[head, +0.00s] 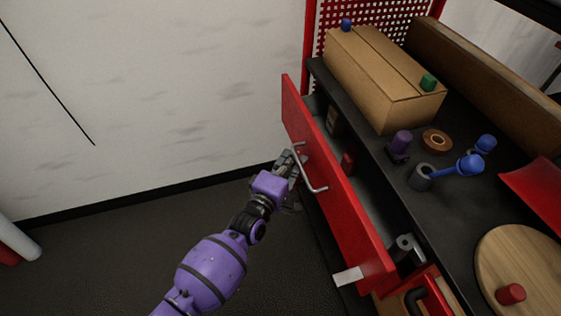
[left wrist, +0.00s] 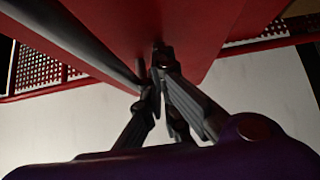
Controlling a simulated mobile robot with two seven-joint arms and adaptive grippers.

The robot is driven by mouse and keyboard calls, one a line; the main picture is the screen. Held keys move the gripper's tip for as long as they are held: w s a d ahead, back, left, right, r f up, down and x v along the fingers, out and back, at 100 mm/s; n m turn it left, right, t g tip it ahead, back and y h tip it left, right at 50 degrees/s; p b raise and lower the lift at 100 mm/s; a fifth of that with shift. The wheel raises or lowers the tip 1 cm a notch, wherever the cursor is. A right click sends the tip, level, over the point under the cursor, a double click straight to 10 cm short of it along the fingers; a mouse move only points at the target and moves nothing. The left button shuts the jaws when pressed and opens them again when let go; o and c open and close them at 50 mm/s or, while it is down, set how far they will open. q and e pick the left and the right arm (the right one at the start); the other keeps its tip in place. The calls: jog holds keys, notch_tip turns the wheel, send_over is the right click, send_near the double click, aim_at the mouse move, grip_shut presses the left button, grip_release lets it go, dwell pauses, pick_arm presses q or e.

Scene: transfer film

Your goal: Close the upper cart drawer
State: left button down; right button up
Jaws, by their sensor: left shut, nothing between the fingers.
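The upper cart drawer (head: 340,200) is red and stands pulled out from the cart, with several things visible inside it. A metal bar handle (head: 312,178) runs along its front. My left gripper (head: 291,162) is shut and empty at the drawer front, close to the far end of the handle. In the left wrist view the shut fingers (left wrist: 160,65) reach up to the red drawer front (left wrist: 195,25); whether they touch it I cannot tell. My right gripper is in neither view.
The black cart top (head: 385,165) carries a cardboard box (head: 385,75), a tape roll (head: 437,141), blue and purple objects, and a round wooden board (head: 520,265). A red handle part (head: 430,300) shows below the drawer's near end.

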pick_arm(q)
jog(key=w+d, duration=0.1)
jog(key=d, duration=0.2)
jog(key=w+d+b, duration=0.1)
jog(key=d, duration=0.2)
jog(key=w+d+b, duration=0.1)
jog(key=d, duration=0.2)
jog(key=shift+d, duration=0.2)
jog(key=shift+w+d+b, duration=0.2)
jog(key=shift+d+b, duration=0.25)
jog(key=shift+d, duration=0.15)
jog(key=shift+w+d, duration=0.1)
jog(key=shift+d, duration=0.2)
jog(key=shift+d+r, duration=0.1)
jog(key=shift+r, duration=0.05)
